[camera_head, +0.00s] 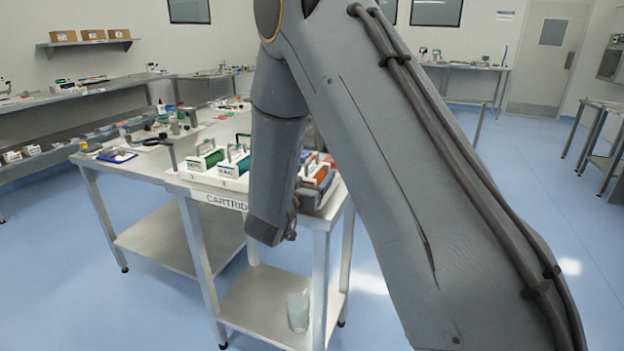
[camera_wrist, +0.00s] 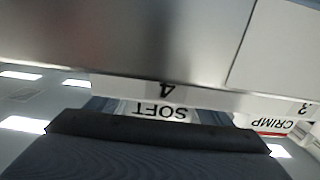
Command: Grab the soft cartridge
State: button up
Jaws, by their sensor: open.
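The soft cartridge shows in the wrist view as a label reading SOFT (camera_wrist: 158,112), upside down, beyond the shelf edge marked 4 (camera_wrist: 165,88). Most of its body is hidden. My gripper (camera_head: 288,236) hangs low in front of the cartridge table in the head view. It is open, its fingers are hard to make out, and I see nothing held in it. In the head view my arm covers the middle of the cartridge row, and I cannot tell for certain which cartridge there is the soft one.
A cartridge marked CRIMP (camera_wrist: 280,124) sits beside it at place 3. The cartridge table (camera_head: 222,200) also bears green cartridges (camera_head: 214,159) at left and an orange one (camera_head: 321,175) right of my arm. A clear container (camera_head: 298,311) stands on the lower shelf. Blue floor is free around.

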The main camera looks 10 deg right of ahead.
jog(key=shift+c, duration=0.3)
jog(key=c, duration=1.4)
